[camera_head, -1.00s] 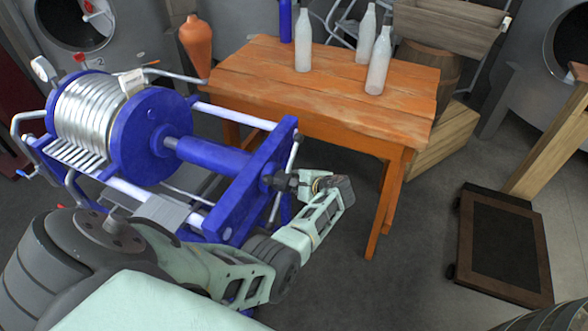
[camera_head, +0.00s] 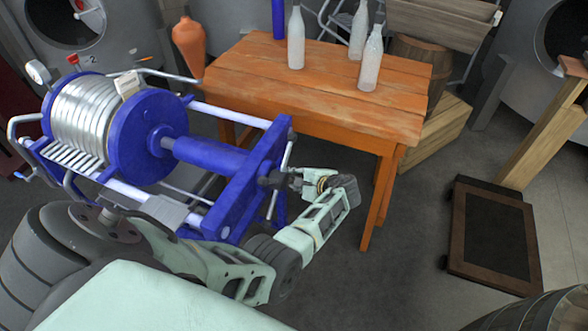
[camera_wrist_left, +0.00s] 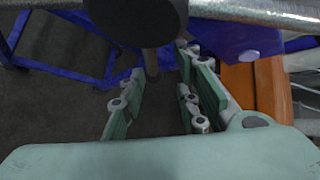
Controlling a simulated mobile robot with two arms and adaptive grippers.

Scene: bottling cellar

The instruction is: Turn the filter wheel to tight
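The filter wheel (camera_head: 287,155) is a spoked hand wheel of thin grey bars around a dark hub, at the right end of the blue filter press (camera_head: 235,190). My left gripper (camera_head: 289,181) is at the hub, coming from the right. In the left wrist view its green fingers (camera_wrist_left: 163,80) are spread apart. A dark bar (camera_wrist_left: 151,62) below a round dark hub (camera_wrist_left: 135,18) reaches into the gap between them, and I see no clamping on it. Part of the wheel is hidden by the gripper. My right gripper is not in view.
An orange wooden table (camera_head: 330,95) with several bottles stands behind and right of the press. An orange vase (camera_head: 189,45) stands behind the press. A dark framed platform (camera_head: 495,238) is on the floor at right.

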